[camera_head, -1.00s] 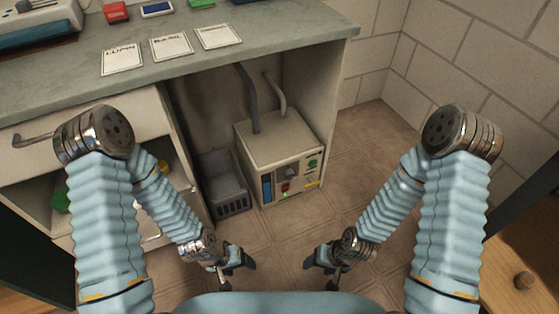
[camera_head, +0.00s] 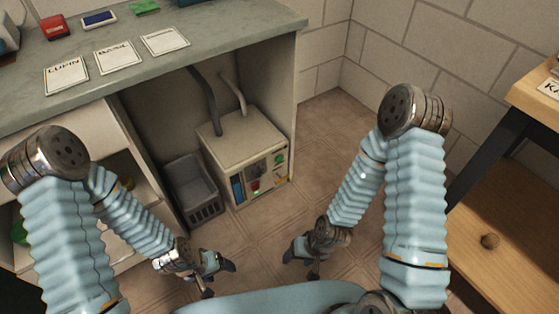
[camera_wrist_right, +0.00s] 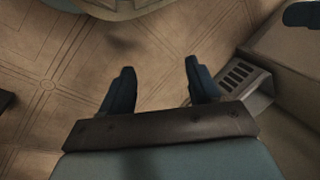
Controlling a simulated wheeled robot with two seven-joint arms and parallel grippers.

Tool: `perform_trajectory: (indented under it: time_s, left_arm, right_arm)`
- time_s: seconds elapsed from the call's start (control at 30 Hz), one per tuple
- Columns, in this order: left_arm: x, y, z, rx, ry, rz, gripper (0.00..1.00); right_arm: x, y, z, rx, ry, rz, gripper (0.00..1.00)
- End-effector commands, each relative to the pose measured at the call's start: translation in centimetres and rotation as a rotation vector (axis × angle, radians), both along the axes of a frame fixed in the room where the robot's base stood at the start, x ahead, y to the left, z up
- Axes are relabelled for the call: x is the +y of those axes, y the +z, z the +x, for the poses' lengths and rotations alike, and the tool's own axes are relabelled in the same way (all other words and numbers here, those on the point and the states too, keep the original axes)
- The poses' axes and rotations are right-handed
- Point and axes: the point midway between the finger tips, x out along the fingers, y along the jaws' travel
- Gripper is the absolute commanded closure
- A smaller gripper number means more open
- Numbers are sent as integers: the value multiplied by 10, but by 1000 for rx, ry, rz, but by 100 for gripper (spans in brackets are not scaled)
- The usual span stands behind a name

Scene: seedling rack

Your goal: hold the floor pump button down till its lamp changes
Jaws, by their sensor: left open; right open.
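The floor pump is a beige box (camera_head: 245,148) standing on the floor under the bench, with two grey hoses (camera_head: 212,100) rising from its top. Its front panel has a blue strip (camera_head: 238,189), a small red spot (camera_head: 256,184) and a green spot (camera_head: 279,160). I cannot tell which is the button and which the lamp. My left gripper (camera_head: 219,279) is open and empty, in front of the pump and apart from it. My right gripper (camera_head: 300,267) is open and empty to its right, also apart. In the right wrist view its fingers (camera_wrist_right: 157,68) are spread above bare floor.
A grey slotted crate (camera_head: 193,187) stands left of the pump and shows in the right wrist view (camera_wrist_right: 242,76). The bench top (camera_head: 207,38) overhangs the pump. A wooden shelf unit (camera_head: 500,235) stands at right. Tiled floor (camera_head: 320,150) is free right of the pump.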

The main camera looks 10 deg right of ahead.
Motion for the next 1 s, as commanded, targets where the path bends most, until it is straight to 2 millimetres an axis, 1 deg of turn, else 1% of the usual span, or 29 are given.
perform_trajectory:
  time_s: [0.3,0.47,0.7,1.0]
  left_arm:
    - [0,0,0,0,0,0,32]
    - [0,0,0,0,0,0,32]
    - [0,0,0,0,0,0,32]
    - [0,0,0,0,0,0,32]
  right_arm:
    - [0,0,0,0,0,0,38]
    - [0,0,0,0,0,0,63]
    - [0,0,0,0,0,0,100]
    - [0,0,0,0,0,0,100]
